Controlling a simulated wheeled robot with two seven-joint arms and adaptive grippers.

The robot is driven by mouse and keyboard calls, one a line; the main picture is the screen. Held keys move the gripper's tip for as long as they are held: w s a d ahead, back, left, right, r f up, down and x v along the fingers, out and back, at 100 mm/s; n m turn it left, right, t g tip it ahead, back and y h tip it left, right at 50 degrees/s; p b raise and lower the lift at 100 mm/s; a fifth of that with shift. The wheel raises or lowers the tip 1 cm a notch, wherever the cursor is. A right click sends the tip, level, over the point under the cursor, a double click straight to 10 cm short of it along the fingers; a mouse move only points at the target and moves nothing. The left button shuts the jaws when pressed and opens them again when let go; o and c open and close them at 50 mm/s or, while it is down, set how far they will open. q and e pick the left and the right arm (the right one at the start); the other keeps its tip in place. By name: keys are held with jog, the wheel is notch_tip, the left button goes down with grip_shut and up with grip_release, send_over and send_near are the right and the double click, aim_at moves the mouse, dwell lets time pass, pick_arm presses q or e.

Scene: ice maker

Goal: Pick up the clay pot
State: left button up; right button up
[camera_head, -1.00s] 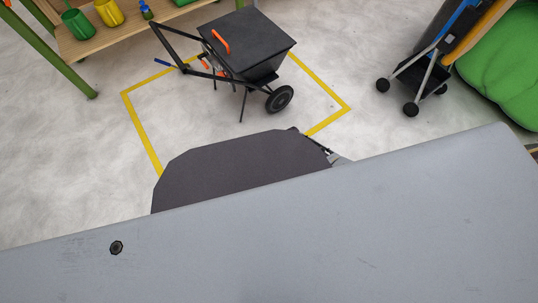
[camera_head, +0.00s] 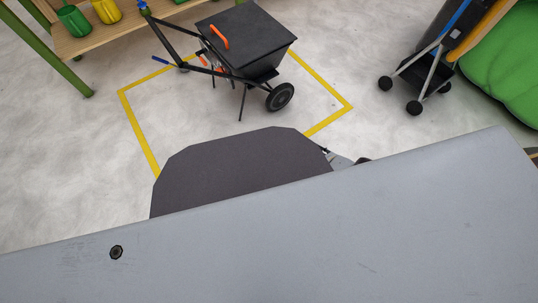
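No clay pot can be made out in the head view. Neither of my grippers shows, so I cannot see whether they hold anything. A broad grey surface (camera_head: 300,225) fills the lower part of the picture and hides whatever is below or behind it. A dark flat shape (camera_head: 235,165) sticks out past its far edge. A small light-grey part (camera_head: 340,161) shows beside that shape, too little of it to identify.
A black wheeled cart (camera_head: 245,40) stands inside a yellow floor outline (camera_head: 138,128). A wooden shelf (camera_head: 75,47) at upper left holds a green container (camera_head: 73,20) and a yellow one (camera_head: 106,10). A wheeled frame (camera_head: 428,75) and green bag (camera_head: 505,65) stand right. Pale floor between is open.

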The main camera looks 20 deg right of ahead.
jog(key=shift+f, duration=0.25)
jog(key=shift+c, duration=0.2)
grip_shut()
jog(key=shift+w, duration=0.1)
